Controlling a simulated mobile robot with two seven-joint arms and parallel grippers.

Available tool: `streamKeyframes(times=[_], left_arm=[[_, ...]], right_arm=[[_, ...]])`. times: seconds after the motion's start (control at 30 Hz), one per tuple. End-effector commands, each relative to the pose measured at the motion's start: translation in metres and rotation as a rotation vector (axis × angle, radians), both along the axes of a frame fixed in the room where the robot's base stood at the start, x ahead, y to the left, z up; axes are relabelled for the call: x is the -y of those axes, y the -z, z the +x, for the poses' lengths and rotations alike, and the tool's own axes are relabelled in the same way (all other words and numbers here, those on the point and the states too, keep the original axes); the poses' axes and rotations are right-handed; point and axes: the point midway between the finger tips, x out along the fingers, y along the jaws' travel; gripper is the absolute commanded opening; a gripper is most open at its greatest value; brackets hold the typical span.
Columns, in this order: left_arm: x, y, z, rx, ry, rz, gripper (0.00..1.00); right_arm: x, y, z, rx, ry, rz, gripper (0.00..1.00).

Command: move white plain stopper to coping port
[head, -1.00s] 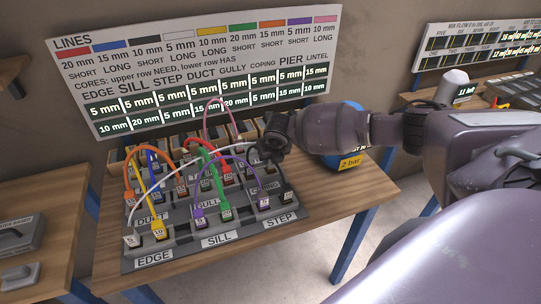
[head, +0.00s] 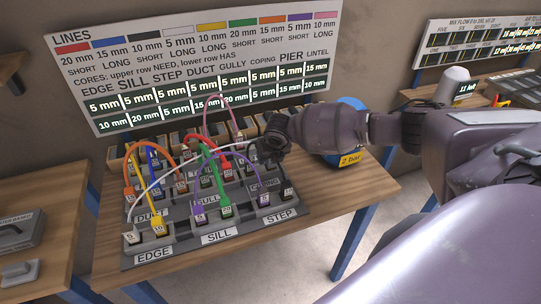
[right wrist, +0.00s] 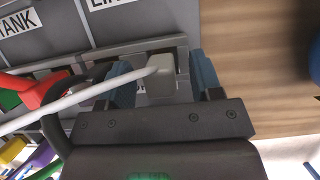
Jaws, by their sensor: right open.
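The white cable (head: 152,182) arches over the port panel from a light plug at the EDGE block (head: 132,237) up to my right gripper. In the right wrist view its end is a pale grey-white stopper (right wrist: 160,82) between my right gripper's two blue fingers (right wrist: 162,84). The fingers are open, with gaps on both sides of the stopper. In the head view my right gripper (head: 268,150) is over the panel's back right, its fingertips largely hidden. The COPING label (head: 265,184) is partly covered by cables and plugs. My left gripper is out of view.
Orange, yellow, blue, red, green, purple, pink and black cables crowd the panel. The purple plug (head: 264,199) and black plug (head: 287,193) stand at the right. A sign (head: 200,65) rises behind.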

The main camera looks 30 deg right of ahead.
Motion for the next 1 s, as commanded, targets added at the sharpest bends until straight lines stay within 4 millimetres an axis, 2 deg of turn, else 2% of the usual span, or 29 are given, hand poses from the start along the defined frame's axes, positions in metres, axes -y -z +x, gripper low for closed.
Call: streamKeyframes(times=[0.23,0.4,0.7,1.0], left_arm=[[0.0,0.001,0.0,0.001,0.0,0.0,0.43],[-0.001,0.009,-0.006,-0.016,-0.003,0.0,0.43],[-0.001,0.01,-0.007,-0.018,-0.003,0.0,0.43],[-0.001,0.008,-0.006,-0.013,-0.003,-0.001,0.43]], right_arm=[[0.0,0.0,0.0,0.0,0.0,0.0,0.59],[-0.001,-0.023,-0.009,0.002,-0.001,-0.002,0.59],[-0.006,-0.071,-0.029,0.002,-0.001,-0.001,0.59],[-0.009,-0.098,-0.04,0.0,0.0,0.0,0.59]])
